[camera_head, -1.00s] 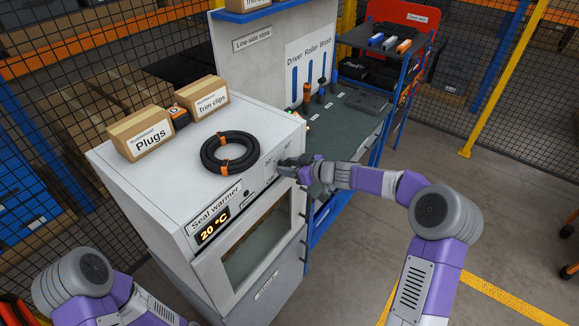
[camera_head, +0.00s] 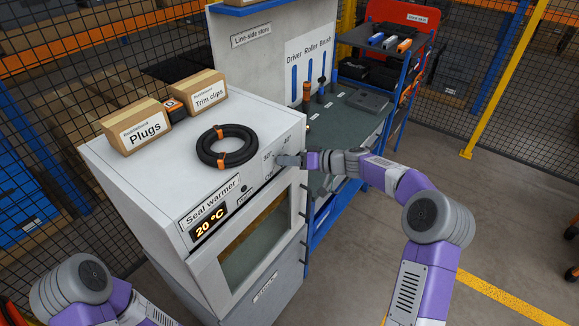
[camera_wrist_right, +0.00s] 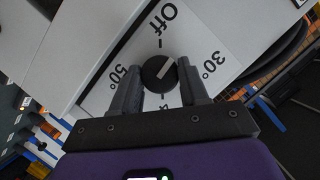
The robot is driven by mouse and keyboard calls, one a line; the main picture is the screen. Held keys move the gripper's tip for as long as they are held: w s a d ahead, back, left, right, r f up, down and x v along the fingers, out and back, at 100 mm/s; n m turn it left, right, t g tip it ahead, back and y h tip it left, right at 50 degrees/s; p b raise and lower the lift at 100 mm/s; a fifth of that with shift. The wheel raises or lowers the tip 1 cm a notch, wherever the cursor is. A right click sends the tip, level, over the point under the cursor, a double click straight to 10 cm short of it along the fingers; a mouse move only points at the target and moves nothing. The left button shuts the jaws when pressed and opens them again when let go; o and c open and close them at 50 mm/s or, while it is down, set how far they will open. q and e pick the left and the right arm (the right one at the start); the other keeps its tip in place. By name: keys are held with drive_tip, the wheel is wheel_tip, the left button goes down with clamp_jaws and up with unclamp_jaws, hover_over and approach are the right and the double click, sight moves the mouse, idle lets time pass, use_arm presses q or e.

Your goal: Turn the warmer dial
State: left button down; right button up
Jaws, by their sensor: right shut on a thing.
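The seal warmer (camera_head: 200,192) is a white cabinet with a "20 °C" display (camera_head: 209,222) and a dark-windowed door. Its dial (camera_wrist_right: 158,73) is a round black knob with a white line, seen in the right wrist view. The line lies slanted, and I cannot tell which end is the pointer. Marks Off, 30°, 50° and a partly hidden 4 surround it. My right gripper (camera_head: 279,160) is at the right end of the warmer's front panel. In the wrist view its fingers (camera_wrist_right: 159,82) flank the dial, shut on it. My left gripper is out of view; only my left arm shows.
A black coiled seal (camera_head: 227,147), a "Plugs" box (camera_head: 137,127) and a "Trim clips" box (camera_head: 201,92) sit on the warmer's top. A line-side bench (camera_head: 345,125) stands behind my right forearm.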

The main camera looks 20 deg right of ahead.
drive_tip(key=shift+s+a+f+m+t+y+b, duration=0.15)
drive_tip(key=shift+m+t+y+b, duration=0.85)
drive_tip(key=shift+m, duration=4.05)
drive_tip(key=shift+w+d+f+m+t+h+b, duration=0.1)
drive_tip(key=shift+f+m+t+h+b, duration=0.2)
drive_tip(key=shift+m+t, duration=3.25)
drive_tip(key=shift+s+a+f+m+g+y+b, duration=0.15)
drive_tip(key=shift+m+y+b, duration=0.45)
drive_tip(key=shift+m, duration=6)
drive_tip(key=shift+w, duration=0.1)
drive_tip(key=o, duration=1)
drive_tip(key=shift+o, duration=0.2)
drive_tip(key=shift+d, duration=0.1)
drive_tip(key=v, duration=0.7)
drive_tip(key=shift+s+b, duration=0.25)
drive_tip(key=shift+b, duration=0.1)
